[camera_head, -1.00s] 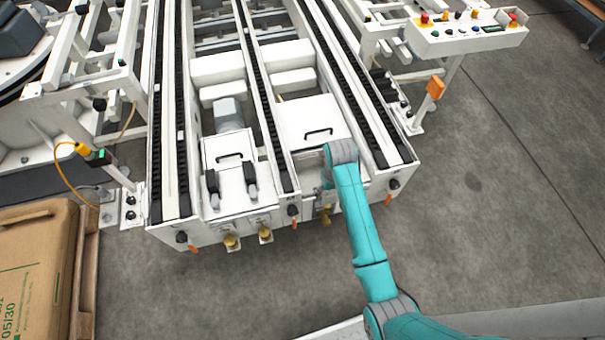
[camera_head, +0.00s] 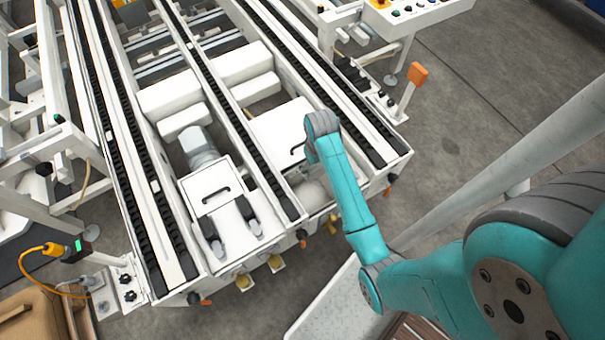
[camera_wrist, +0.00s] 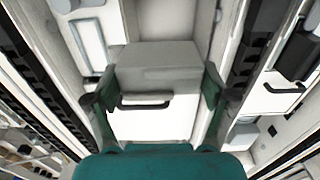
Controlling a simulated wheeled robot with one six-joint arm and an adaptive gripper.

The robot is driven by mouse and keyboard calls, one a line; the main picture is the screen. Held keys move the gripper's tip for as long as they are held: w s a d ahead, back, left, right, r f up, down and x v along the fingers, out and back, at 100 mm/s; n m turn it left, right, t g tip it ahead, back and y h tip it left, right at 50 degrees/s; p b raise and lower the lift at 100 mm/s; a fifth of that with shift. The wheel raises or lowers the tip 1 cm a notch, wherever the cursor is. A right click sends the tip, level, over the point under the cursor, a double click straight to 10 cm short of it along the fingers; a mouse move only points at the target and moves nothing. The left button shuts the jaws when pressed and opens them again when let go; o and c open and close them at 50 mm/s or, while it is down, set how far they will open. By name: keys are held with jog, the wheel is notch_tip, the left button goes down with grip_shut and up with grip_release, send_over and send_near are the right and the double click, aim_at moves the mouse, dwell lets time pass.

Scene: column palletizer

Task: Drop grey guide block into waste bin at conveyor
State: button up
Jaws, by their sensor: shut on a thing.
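In the wrist view my gripper (camera_wrist: 158,84) has one finger on each side of a light grey block (camera_wrist: 160,62) and is shut on it. The block is taken to be the grey guide block. Beyond it lies a white cover with a black handle, part of the conveyor (camera_head: 215,190). In the head view my wrist hangs over the conveyor's right lane near its front end, and my arm hides the gripper and block. I cannot make out a waste bin in either view.
Black chain rails run along the conveyor on both sides of the lanes. A cardboard box (camera_head: 30,318) is at lower left. Grey floor is open at the right.

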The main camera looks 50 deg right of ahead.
jog(key=shift+f, duration=2.8)
jog(key=o, duration=1)
jog(key=shift+o, duration=0.2)
notch_tip(320, 180, up, 12)
